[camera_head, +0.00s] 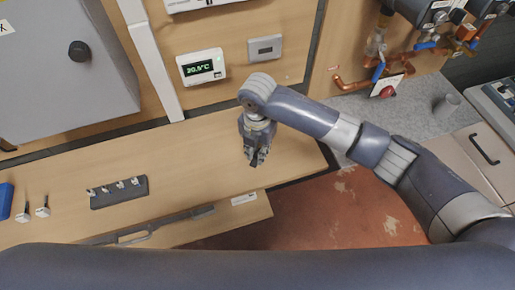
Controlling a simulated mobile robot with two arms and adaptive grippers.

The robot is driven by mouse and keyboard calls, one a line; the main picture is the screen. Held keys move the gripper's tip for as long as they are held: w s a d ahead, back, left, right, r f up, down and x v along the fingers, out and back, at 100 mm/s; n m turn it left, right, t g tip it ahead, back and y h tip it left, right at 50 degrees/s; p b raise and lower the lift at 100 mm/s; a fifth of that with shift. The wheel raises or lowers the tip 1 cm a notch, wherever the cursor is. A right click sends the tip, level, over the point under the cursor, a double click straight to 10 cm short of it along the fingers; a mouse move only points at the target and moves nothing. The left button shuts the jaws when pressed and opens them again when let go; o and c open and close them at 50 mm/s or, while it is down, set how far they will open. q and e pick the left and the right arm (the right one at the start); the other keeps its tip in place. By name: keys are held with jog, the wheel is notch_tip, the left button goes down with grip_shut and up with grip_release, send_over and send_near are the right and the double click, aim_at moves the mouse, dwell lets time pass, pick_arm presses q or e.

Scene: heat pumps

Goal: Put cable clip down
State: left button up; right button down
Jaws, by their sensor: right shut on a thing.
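My right gripper (257,158) points down over the right part of the wooden workbench (185,150). It is shut on a small dark thing at its fingertips, which I take to be the cable clip; its shape is mostly hidden by the fingers. I cannot tell whether it touches the bench top. A dark rack (119,193) with several small light pieces stands at the left of the bench. My left gripper is not in view.
Two small upright pieces (43,207) and a blue object (5,200) are at the bench's left end. A thermostat reading about 20.5 °C (201,67) hangs on the back panel. Copper pipes (352,84) are at upper right. The bench middle is clear.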

jog(key=c, duration=1.5)
grip_release()
jog(key=shift+r+b, duration=1.1)
jog(key=shift+r, duration=4.9)
jog(key=shift+s+f, duration=0.1)
jog(key=shift+s, duration=0.05)
